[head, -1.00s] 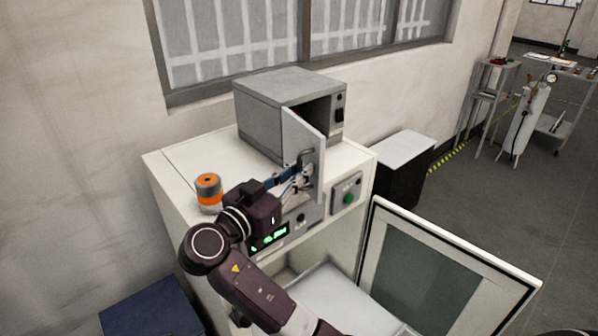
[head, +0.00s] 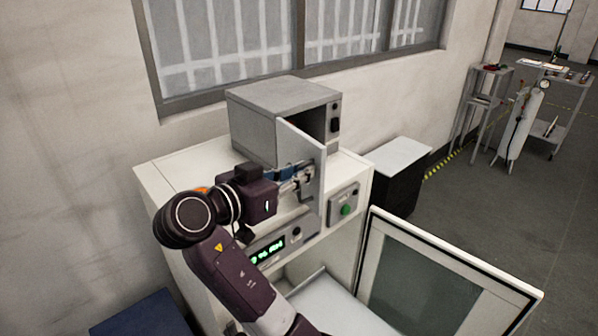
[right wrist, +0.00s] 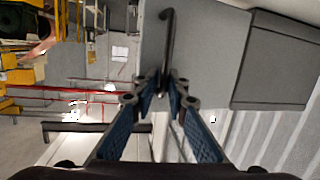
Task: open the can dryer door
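The can dryer looks like the grey box (head: 265,122) on top of a white cabinet. Its grey door (head: 313,190) stands partly open, swung out toward me, with a dark gap into the box at its right. My right gripper (head: 303,175) is at the door's face. In the right wrist view, the dark bent handle (right wrist: 167,42) runs down between the fingertips (right wrist: 162,88), which are closed together around its lower part. The grip point is partly hidden by the finger joints. My left gripper is not in view.
An orange container (head: 201,189) is mostly hidden behind my arm. Carts and a gas cylinder stand far right.

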